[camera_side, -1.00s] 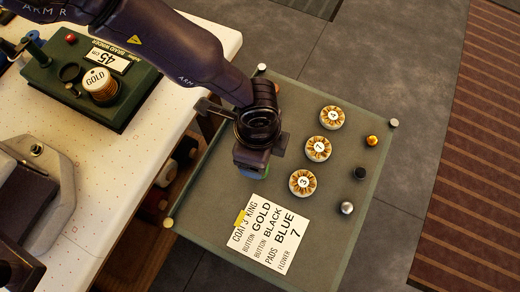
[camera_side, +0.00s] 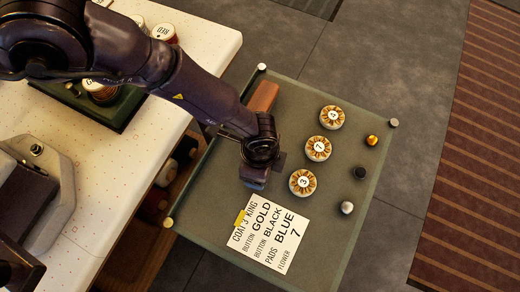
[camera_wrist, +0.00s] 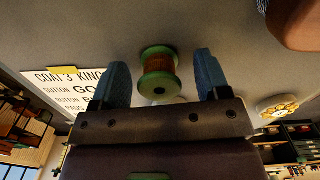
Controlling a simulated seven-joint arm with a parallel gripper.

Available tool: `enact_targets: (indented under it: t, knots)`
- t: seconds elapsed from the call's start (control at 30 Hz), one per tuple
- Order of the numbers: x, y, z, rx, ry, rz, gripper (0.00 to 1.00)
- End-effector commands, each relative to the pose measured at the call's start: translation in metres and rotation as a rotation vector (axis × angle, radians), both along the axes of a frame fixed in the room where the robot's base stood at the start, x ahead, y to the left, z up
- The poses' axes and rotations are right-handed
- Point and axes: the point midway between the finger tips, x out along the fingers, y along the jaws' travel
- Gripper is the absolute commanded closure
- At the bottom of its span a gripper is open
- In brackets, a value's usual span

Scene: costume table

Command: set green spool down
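The green spool (camera_wrist: 159,75) has green end flanges and reddish-brown thread. In the wrist view it stands between the two blue fingers of my gripper (camera_wrist: 161,82), with a visible gap on each side. My gripper is open. The spool appears to rest on the grey-green table top (camera_side: 225,205), though its contact with the surface is hard to make out. In the side view my gripper (camera_side: 254,184) is low over the table, just above the card and left of the numbered flowers, and it hides the spool.
A white order card (camera_side: 270,232) lies at the front. Flowers numbered 4 (camera_side: 332,117), 7 (camera_side: 319,148) and 3 (camera_side: 302,183) stand to the right, beside gold (camera_side: 372,140), black (camera_side: 360,173) and silver (camera_side: 347,208) buttons.

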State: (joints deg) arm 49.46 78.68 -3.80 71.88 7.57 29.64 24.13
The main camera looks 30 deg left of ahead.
Motion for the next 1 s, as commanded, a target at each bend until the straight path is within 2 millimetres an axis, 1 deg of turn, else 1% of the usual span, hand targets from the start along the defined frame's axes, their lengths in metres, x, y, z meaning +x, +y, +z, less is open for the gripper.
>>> enact_targets:
  t: [0.03, 0.07, 0.1, 0.17, 0.2, 0.27, 0.3, 0.5, 0.67, 0.77, 0.83, 0.97, 1.0]
  knots:
    - [0.000, 0.000, 0.000, 0.000, 0.000, 0.000, 0.42]
    - [0.000, 0.000, 0.000, 0.000, 0.000, 0.000, 0.49]
    - [0.000, 0.000, 0.000, 0.000, 0.000, 0.000, 0.58]
    - [0.000, 0.000, 0.000, 0.000, 0.000, 0.000, 0.72]
    - [0.000, 0.000, 0.000, 0.000, 0.000, 0.000, 0.81]
    - [0.000, 0.000, 0.000, 0.000, 0.000, 0.000, 0.83]
    - [0.000, 0.000, 0.000, 0.000, 0.000, 0.000, 0.87]
    - [0.000, 0.000, 0.001, 0.000, 0.000, 0.000, 0.87]
    - [0.000, 0.000, 0.009, -0.001, 0.000, 0.000, 0.87]
    - [0.001, -0.001, 0.021, -0.002, -0.001, 0.000, 0.87]
    - [0.001, -0.001, 0.035, -0.003, -0.001, -0.001, 0.87]
    - [-0.012, 0.015, 0.055, 0.000, 0.000, 0.000, 0.87]
    - [-0.016, 0.021, 0.064, 0.000, 0.000, 0.000, 0.87]
